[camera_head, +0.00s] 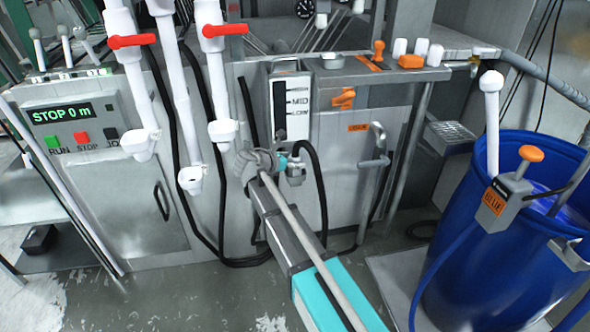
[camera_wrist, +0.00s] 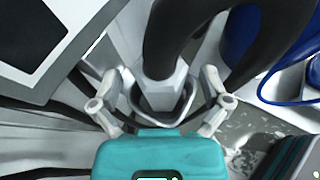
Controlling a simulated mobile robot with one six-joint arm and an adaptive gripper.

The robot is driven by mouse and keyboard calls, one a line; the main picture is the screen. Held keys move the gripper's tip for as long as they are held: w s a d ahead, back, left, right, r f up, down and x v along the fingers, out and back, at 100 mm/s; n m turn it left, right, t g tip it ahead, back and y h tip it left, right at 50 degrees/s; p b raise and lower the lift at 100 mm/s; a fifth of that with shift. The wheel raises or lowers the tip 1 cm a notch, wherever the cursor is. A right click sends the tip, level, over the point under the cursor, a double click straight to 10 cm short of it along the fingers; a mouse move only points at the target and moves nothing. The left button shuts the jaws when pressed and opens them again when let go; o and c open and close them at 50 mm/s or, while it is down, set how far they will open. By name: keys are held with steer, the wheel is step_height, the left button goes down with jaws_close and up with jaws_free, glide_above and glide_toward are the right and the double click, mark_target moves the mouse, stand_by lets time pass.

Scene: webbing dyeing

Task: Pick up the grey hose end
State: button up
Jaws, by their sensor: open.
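The grey hose end (camera_wrist: 163,68) shows in the middle of the wrist view, with a thick black hose rising from its top. A grey cup-like rim surrounds its lower part; I cannot tell whether this is a holder or part of the hose end. My gripper (camera_wrist: 158,108) is open, with one finger on each side of the hose end and visible gaps between. In the head view my gripper (camera_head: 296,172) is at the front of the grey machine, below the level gauge. There the black hose (camera_head: 321,185) loops beside it, and the hose end is mostly hidden.
White pipes with red valve handles (camera_head: 132,41) hang left of my arm. A control box (camera_head: 75,128) reads STOP 0 m. A gauge panel (camera_head: 291,105) shows MID and LOW. A blue drum (camera_head: 480,275) with an orange-knobbed dispenser stands right. Dark hoses run along the floor.

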steer(key=shift+w+d+f, duration=0.15)
steer(key=shift+w+d, duration=0.15)
stand_by(0.4)
jaws_close()
stand_by(0.3)
steer(key=shift+r, duration=0.2)
step_height(320, 180, up, 3)
steer(key=p, duration=0.3)
steer(key=s+r+p, duration=0.9)
steer(key=s+p, duration=0.1)
steer(key=s, duration=0.4)
steer(key=shift+a+r, duration=0.35)
steer(key=shift+a, duration=0.1)
